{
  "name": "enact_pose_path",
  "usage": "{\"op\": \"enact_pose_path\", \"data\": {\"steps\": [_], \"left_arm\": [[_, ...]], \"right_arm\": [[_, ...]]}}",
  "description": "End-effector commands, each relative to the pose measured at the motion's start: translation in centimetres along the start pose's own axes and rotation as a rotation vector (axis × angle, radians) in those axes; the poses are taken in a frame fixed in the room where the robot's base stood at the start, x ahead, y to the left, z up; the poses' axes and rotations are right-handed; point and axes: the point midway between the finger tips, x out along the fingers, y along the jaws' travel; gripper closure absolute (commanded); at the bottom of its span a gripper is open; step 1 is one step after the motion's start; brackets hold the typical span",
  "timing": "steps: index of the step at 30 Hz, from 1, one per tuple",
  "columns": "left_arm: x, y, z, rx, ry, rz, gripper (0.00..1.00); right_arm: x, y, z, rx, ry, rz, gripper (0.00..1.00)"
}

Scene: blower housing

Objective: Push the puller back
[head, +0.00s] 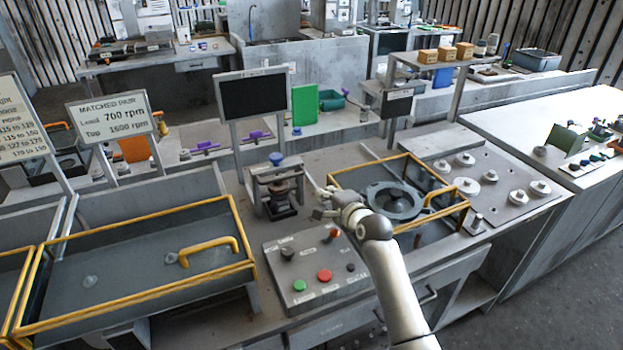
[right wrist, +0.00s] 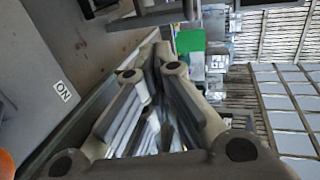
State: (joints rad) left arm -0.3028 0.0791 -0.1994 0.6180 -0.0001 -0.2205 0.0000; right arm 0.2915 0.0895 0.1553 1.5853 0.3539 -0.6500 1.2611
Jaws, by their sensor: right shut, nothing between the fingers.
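A small grey metal frame with a blue knob on top, which looks like the puller (head: 275,186), stands on the bench in the middle of the head view. A dark round part sits inside the frame. My right gripper (head: 319,202) is just to the right of this frame, above the bench, shut and empty. In the right wrist view the closed fingers (right wrist: 160,75) point away from the camera with nothing held. Whether the fingertips touch the frame cannot be told. My left gripper is not in view.
A control panel (head: 312,273) with green and red buttons lies in front of the frame. A yellow-edged guard box (head: 380,165) with a round housing (head: 393,201) is to the right. A larger yellow-edged cover (head: 130,275) with a handle is to the left. A dark screen (head: 253,95) stands behind.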

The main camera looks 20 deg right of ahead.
Motion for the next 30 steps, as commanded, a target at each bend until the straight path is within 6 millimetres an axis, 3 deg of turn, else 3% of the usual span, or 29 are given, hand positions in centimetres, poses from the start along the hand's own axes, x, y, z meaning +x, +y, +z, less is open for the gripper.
{"op": "enact_pose_path", "data": {"steps": [18,30], "left_arm": [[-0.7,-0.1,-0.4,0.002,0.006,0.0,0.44],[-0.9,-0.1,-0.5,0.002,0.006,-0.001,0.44]], "right_arm": [[7.1,-0.2,0.0,-0.002,0.0,0.0,1.0],[10.2,-1.1,0.0,-0.001,0.0,0.0,1.0]]}}
